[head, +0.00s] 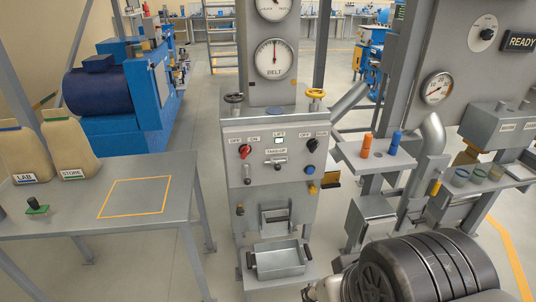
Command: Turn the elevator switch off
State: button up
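A grey control panel (275,170) stands in the middle of the head view. It carries a red rotary knob (245,151) at upper left and a black rotary knob (312,144) at upper right, each under OFF and ON labels. I cannot tell which knob is the elevator switch. The knobs are too small to read their settings surely. A dark, ribbed part of my arm fills the lower right. My gripper's fingers do not show, and nothing is touching the panel.
A BELT dial (274,59) stands above the panel, and a metal tray (280,261) sits below it. A grey table (60,220) with sacks is at left. At right, a shelf (375,160) holds orange and blue cylinders. Floor is free between the table and panel.

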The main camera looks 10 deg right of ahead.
aim_at(313, 145)
jog(key=i+l+u, duration=0.1)
jog(key=i+u, duration=0.15)
jog(key=i, duration=0.25)
jog(key=i+l+u, duration=0.2)
jog(key=i, duration=0.3)
